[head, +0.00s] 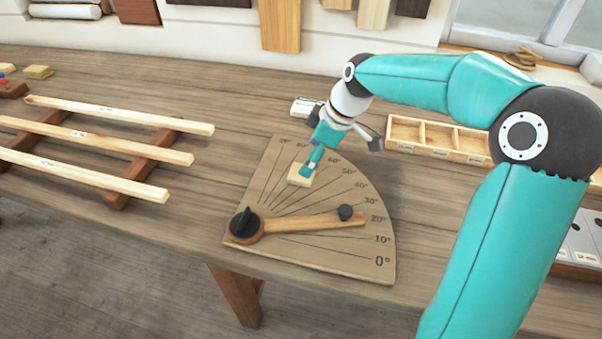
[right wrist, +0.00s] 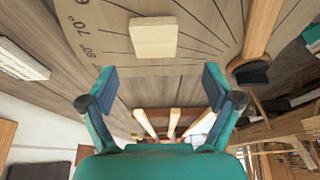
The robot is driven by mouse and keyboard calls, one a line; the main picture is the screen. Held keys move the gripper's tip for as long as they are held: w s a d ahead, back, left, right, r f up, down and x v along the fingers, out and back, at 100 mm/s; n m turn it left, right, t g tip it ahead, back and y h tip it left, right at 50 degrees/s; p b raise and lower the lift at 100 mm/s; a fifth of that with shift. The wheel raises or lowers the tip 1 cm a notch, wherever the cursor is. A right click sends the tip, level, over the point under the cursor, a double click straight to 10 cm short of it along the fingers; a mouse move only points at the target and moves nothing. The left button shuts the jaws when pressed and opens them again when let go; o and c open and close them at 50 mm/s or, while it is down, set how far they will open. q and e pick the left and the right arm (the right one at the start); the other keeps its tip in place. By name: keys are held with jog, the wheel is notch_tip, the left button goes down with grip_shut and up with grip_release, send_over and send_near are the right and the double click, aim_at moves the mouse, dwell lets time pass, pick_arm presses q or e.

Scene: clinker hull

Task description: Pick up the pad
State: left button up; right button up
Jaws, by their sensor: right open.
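The pad looks to be the small pale rectangular block (head: 301,174) lying flat on the fan-shaped angle board (head: 350,255), near the upper angle marks. In the right wrist view the pad (right wrist: 153,37) lies at top centre, beyond the fingertips. My right gripper (head: 314,160) is just above the pad in the head view, partly overlapping it. In the wrist view its teal fingers (right wrist: 158,85) are spread wide, with nothing between them. Whether a finger touches the pad cannot be told. My left gripper is not in view.
A wooden pointer (head: 310,223) with a black knob lies across the board near 20°. Pale strips (head: 110,143) rest on brown bearers at left. A compartment tray (head: 436,137) stands behind at right. A small yellowish block (head: 38,72) lies at the far left.

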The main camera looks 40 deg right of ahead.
jog(key=shift+d+p+x, duration=0.2)
jog(key=shift+p+x, duration=0.15)
jog(key=shift+x, duration=1.2)
jog(key=shift+d+p+x, duration=0.2)
jog(key=shift+p+x, duration=0.1)
jog(key=shift+x, duration=1.3)
jog(key=c, duration=1.1)
jog(key=shift+c, duration=0.2)
jog(key=shift+r, duration=0.1)
